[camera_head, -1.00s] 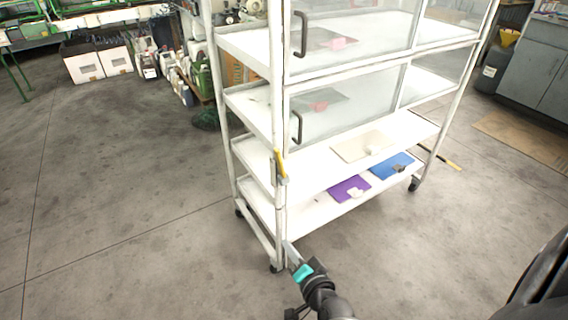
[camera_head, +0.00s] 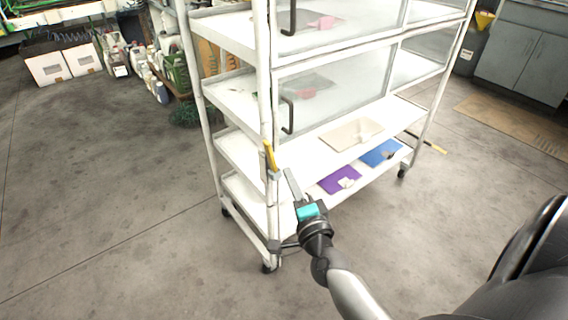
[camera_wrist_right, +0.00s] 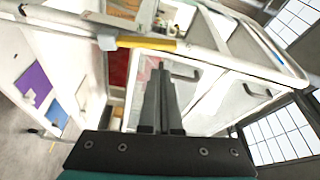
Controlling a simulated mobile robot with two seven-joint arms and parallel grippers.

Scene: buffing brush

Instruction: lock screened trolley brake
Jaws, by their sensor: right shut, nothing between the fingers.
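The screened trolley (camera_head: 262,100) is a white frame with several shelves and clear panels. A yellow lever (camera_head: 269,155) stands nearly upright, slightly tilted, on its near front post; I take it for the brake lever. In the right wrist view the yellow lever (camera_wrist_right: 147,44) lies across, just beyond my fingertips. My right gripper (camera_head: 291,180) is shut and empty, just right of and below the lever, with fingers pointing up. In the right wrist view the closed fingers (camera_wrist_right: 160,72) look apart from the lever, though the exact gap is unclear. My left gripper is not in view.
Purple (camera_head: 340,179) and blue (camera_head: 381,153) pads lie on the bottom shelf, a beige board (camera_head: 350,134) on the shelf above. Another yellow lever (camera_head: 434,147) sticks out at the trolley's far right. A black door handle (camera_head: 287,115) is above my gripper.

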